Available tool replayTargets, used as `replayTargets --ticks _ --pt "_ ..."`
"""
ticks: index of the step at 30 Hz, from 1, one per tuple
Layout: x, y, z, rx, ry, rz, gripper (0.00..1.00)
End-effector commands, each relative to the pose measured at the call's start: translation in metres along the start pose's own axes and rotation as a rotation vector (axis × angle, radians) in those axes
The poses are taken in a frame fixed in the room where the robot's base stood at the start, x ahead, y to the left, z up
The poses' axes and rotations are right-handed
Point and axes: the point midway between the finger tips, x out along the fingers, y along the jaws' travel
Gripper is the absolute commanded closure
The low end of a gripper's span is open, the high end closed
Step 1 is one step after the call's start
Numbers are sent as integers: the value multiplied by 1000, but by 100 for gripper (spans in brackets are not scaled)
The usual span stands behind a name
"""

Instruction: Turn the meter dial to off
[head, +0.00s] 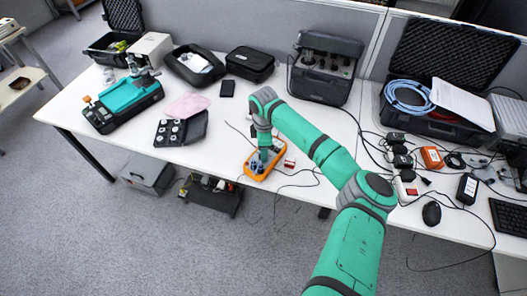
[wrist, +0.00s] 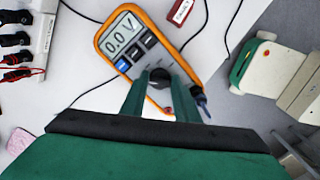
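An orange-edged multimeter (head: 250,171) lies on the white table near its front edge. In the wrist view the meter (wrist: 106,30) lies at a tilt, and its screen (wrist: 122,33) reads 0.0 V. Below the blue and dark buttons is the round black dial (wrist: 160,77). My gripper (wrist: 160,84) is over the meter with one green finger on each side of the dial. The fingers are apart, and whether they touch the dial is hard to tell. In the head view my gripper (head: 264,155) points down and hides part of the meter. The dial's markings are hidden.
A small red-and-white box (head: 289,163) lies right of the meter. Thin cables run on the table around it. A black tray with round parts (head: 180,130) and a pink cloth (head: 188,106) lie to the left. Open cases stand along the back.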

Motion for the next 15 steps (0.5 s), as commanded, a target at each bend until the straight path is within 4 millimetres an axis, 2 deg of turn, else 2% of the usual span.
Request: replayTargets --ticks 8,15 --pt "0 0 0 -14 1 -2 94" --pt "1 0 -1 -116 3 -2 94"
